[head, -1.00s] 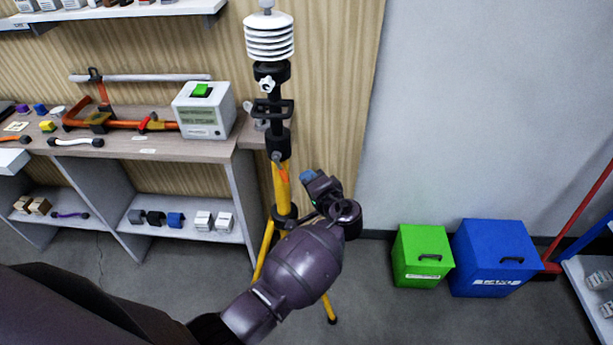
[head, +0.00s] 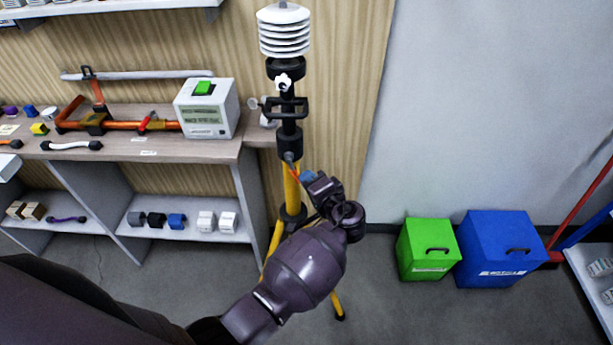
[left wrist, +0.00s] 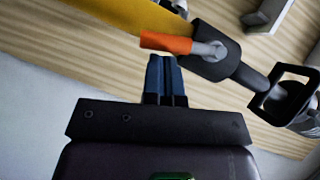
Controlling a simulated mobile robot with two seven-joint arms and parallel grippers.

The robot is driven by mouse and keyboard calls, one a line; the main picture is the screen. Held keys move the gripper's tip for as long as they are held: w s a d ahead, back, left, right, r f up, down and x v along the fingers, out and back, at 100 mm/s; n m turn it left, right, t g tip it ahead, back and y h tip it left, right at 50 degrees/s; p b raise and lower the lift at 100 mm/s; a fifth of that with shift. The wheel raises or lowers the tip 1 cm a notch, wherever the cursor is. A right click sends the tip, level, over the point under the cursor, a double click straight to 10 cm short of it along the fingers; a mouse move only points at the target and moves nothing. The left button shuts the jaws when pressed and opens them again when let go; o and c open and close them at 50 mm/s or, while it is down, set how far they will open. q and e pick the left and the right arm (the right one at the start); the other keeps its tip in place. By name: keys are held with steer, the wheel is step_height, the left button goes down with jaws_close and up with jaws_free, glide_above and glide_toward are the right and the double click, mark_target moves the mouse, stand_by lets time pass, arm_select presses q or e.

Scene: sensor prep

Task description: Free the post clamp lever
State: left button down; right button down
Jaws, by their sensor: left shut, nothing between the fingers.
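The clamp lever (left wrist: 165,43) has an orange grip and a grey pivot end, set on the black collar (left wrist: 215,65) of the yellow tripod post. In the head view the lever (head: 294,170) hangs down along the post. My left gripper (left wrist: 165,75) is shut and empty, its blue fingers pointing at the orange grip from below in the wrist view. In the head view my left gripper (head: 307,177) is just right of the lever. I cannot tell if the fingertips touch it. My right gripper is out of view.
A white louvred sensor (head: 285,32) tops the post, with a black bracket (head: 288,107) below it. A bench (head: 170,150) with a grey box (head: 208,120) stands left. Green (head: 418,262) and blue (head: 490,265) bins are on the floor right. The wall area right of the post is clear.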

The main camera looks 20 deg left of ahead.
arm_select(q)
steer(key=shift+a, duration=0.15)
steer(key=shift+f, duration=0.1)
stand_by(0.3)
steer(key=m, duration=0.1)
steer(key=a+m+y+b, duration=0.1)
steer(key=f+m+t, duration=0.1)
steer(key=shift+s+a+y+b, duration=0.25)
steer(key=shift+a+y+b, duration=0.05)
steer(key=shift+y, duration=0.1)
steer(key=shift+f, duration=0.1)
